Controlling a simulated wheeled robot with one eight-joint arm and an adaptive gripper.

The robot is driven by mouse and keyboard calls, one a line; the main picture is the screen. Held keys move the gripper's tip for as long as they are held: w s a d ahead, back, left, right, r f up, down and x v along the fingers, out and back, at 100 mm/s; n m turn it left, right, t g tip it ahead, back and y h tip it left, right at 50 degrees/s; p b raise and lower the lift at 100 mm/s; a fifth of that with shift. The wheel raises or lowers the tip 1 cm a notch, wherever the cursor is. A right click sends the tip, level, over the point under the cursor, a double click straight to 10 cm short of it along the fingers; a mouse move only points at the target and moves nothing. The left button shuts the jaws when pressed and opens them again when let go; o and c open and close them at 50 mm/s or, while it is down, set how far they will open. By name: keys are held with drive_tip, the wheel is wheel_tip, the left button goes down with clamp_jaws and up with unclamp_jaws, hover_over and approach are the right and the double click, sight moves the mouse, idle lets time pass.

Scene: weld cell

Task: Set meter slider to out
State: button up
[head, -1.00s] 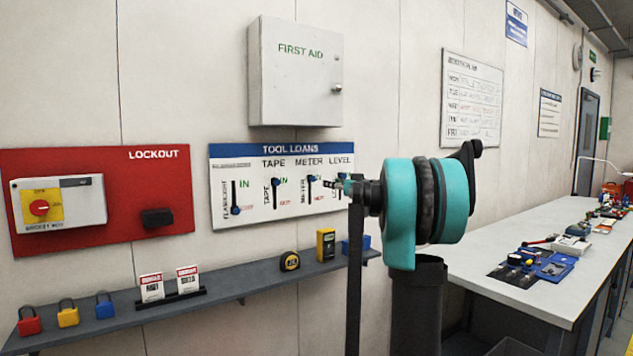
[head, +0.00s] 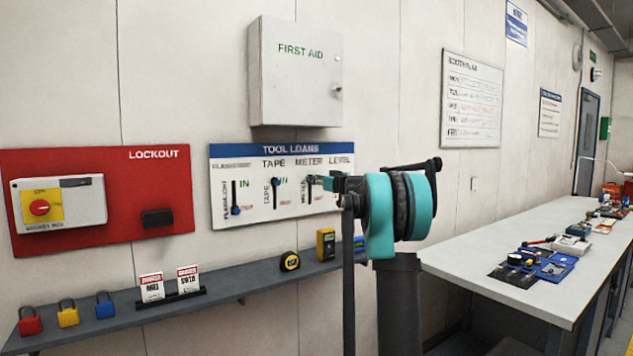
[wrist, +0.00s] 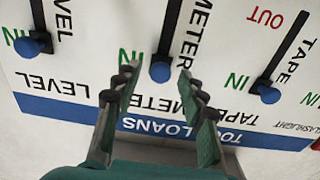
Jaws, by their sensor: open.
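The white tool loans board (head: 232,170) hangs on the wall with a blue header and several vertical slots with blue knobs. The meter slider's blue knob (wrist: 160,72) is at the IN end of its slot, near the header; it also shows in the head view (head: 309,181). My gripper (wrist: 156,80) is open in front of the board. Its fingertips stand to either side of the meter knob in the wrist view; I cannot tell whether they reach around it. In the head view my gripper (head: 326,182) hides the level slider.
The level knob (wrist: 28,46) and tape knob (wrist: 268,94) flank the meter knob. A shelf (head: 240,281) with padlocks, tags, a tape measure and a yellow meter (head: 325,244) runs below. A first aid box (head: 296,72) juts out above.

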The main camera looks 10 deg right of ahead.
drive_tip(key=shift+c, duration=0.4)
clamp_jaws()
wheel_tip(320, 180, down, 9)
drive_tip(key=shift+s+f, duration=0.1)
drive_tip(key=shift+f, duration=0.1)
drive_tip(key=shift+o, duration=0.4)
unclamp_jaws()
